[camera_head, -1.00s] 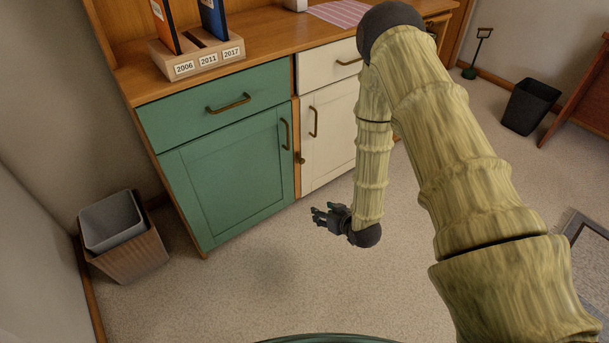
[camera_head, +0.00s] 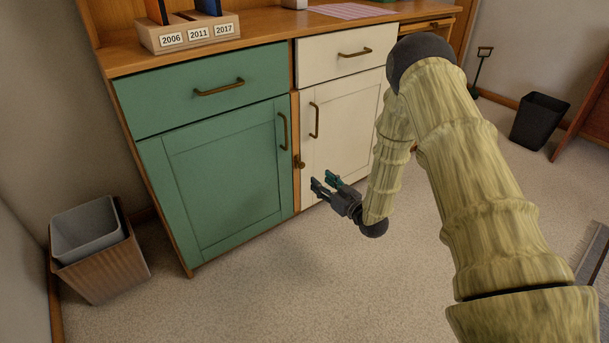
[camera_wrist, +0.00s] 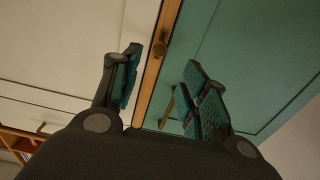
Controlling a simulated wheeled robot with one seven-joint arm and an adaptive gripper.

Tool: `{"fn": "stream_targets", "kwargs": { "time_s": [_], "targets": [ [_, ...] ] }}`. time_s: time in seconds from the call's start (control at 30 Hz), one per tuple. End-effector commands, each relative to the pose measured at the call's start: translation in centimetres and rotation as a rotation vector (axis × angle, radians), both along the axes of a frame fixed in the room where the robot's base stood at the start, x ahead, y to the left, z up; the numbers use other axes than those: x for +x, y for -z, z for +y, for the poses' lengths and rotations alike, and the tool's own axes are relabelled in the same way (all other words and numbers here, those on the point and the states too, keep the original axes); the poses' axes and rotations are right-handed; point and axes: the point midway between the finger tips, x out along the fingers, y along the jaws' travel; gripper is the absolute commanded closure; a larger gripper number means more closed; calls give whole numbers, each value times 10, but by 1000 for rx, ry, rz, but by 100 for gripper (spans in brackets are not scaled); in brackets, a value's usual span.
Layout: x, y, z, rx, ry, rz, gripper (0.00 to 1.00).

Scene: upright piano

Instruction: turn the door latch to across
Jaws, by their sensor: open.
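The door latch (camera_head: 299,163) is a small brass piece on the wooden strip between the green cabinet door (camera_head: 225,185) and the white cabinet door (camera_head: 345,125). It also shows in the wrist view (camera_wrist: 160,48), on the strip; its exact angle is hard to tell. My gripper (camera_head: 326,183) is open and empty, low in front of the white door, just right of and below the latch in the head view. In the wrist view, my gripper's fingers (camera_wrist: 163,65) stand either side of the strip, with the latch beyond them and apart from them.
Brass handles (camera_head: 283,131) (camera_head: 314,120) flank the strip above the latch. A waste bin (camera_head: 95,250) stands on the floor at left, a black bin (camera_head: 538,120) at right. The carpet before the cabinet is clear.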

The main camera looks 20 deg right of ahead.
Motion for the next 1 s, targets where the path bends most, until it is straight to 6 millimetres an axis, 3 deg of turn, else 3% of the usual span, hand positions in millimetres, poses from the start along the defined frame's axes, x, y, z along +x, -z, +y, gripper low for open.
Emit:
{"fn": "stream_targets", "kwargs": {
  "time_s": [0.23,0.7,1.0],
  "targets": [
    [20,1,6,1,-2,-7,56],
    [87,2,31,0,-2,-6,56],
    [102,-1,36,0,-1,-5,56]
  ]
}}
